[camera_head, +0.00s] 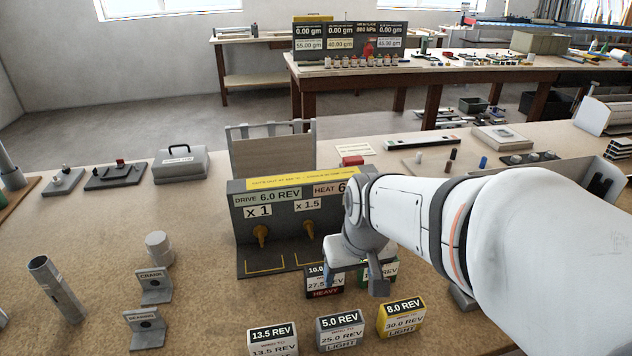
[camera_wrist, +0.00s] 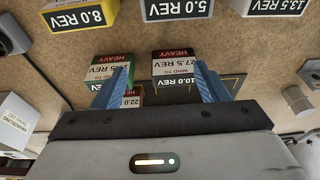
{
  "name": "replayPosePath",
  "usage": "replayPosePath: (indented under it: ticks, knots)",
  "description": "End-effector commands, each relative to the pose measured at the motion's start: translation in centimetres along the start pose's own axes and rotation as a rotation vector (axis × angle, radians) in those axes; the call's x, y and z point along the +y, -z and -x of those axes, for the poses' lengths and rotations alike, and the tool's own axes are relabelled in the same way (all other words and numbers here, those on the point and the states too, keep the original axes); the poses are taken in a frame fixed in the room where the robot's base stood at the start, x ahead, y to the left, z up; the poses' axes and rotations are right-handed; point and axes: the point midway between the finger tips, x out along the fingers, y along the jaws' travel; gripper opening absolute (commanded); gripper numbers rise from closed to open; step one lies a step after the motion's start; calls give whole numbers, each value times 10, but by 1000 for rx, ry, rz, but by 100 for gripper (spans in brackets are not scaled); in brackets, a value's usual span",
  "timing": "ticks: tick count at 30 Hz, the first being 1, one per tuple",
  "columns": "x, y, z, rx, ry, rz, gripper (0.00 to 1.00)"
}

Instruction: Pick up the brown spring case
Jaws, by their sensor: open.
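My gripper (camera_head: 355,270) is open, pointing down over the cases behind the front row. In the wrist view my gripper (camera_wrist: 159,68) shows two blue fingers, apart. A dark case marked 10.0 REV, HEAVY (camera_wrist: 174,70) lies beyond the right fingertip; it also shows in the head view (camera_head: 322,284), partly hidden by my gripper. A green case (camera_wrist: 112,72) is near the left finger. Another case marked 22.0 (camera_wrist: 133,99) is mostly hidden behind my gripper's body; its colour is hard to tell. I cannot tell surely which case is the brown one.
In front stand a white 13.5 REV case (camera_head: 272,341), a grey 5.0 REV case (camera_head: 341,330) and a yellow 8.0 REV case (camera_head: 402,317). A dark winding stand (camera_head: 285,222) with two brass shafts is behind. Crank and bearing brackets (camera_head: 150,290) stand left.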

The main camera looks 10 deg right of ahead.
Motion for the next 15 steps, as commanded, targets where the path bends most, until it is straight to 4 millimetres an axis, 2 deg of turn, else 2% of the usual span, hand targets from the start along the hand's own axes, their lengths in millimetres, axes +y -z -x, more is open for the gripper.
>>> replayPosePath:
  ticks: [1,6,11,15]
  knots:
    - [5,20,5,-4,4,-3,72]
    - [27,74,-7,15,11,-2,85]
    - [53,118,-28,32,9,-6,99]
    - [77,144,-50,46,0,-10,100]
